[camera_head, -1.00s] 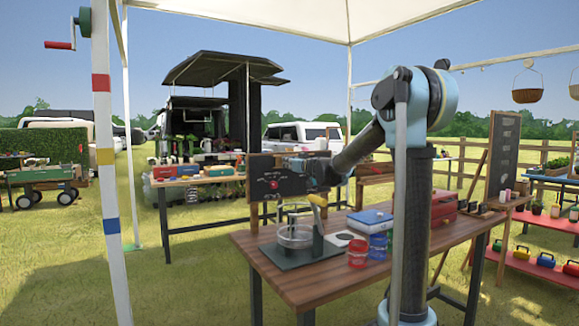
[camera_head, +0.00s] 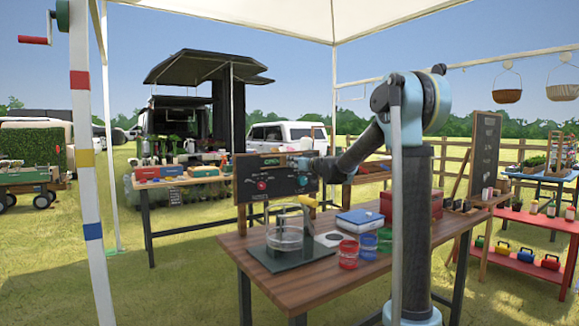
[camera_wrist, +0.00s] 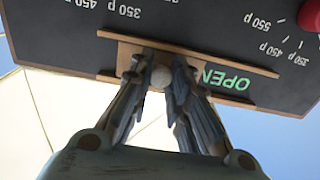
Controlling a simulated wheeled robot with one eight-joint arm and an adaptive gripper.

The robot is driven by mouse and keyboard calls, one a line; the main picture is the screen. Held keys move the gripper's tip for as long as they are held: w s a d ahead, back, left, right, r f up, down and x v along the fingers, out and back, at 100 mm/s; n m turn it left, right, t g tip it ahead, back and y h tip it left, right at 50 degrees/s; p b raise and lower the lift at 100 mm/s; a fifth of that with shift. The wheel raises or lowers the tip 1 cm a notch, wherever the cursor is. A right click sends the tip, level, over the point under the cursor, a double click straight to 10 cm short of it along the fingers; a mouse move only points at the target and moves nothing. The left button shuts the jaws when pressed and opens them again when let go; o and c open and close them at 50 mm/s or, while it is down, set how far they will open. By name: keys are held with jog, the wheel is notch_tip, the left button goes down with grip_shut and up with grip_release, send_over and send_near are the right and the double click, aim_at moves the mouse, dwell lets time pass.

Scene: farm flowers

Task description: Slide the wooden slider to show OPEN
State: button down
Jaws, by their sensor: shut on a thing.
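The dark chalkboard sign (camera_head: 247,188) stands behind the brown table, and small green lettering (camera_head: 270,160) shows near its top edge. In the wrist view the chalkboard (camera_wrist: 60,30) appears upside down. My gripper (camera_wrist: 161,82) is shut on the slider's pale round knob (camera_wrist: 161,76), one finger on each side. The fingers hide part of the slider. In the head view my gripper (camera_head: 304,164) is at the board's upper right, small and unclear.
A white tent pole (camera_head: 88,200) stands at left. Open grass lies at front left.

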jog(key=shift+w+d, duration=0.55)
jog(key=shift+d, duration=0.1)
jog(key=c, duration=1.5)
grip_release()
jog(key=shift+d, duration=0.15)
jog(key=v, duration=1.2)
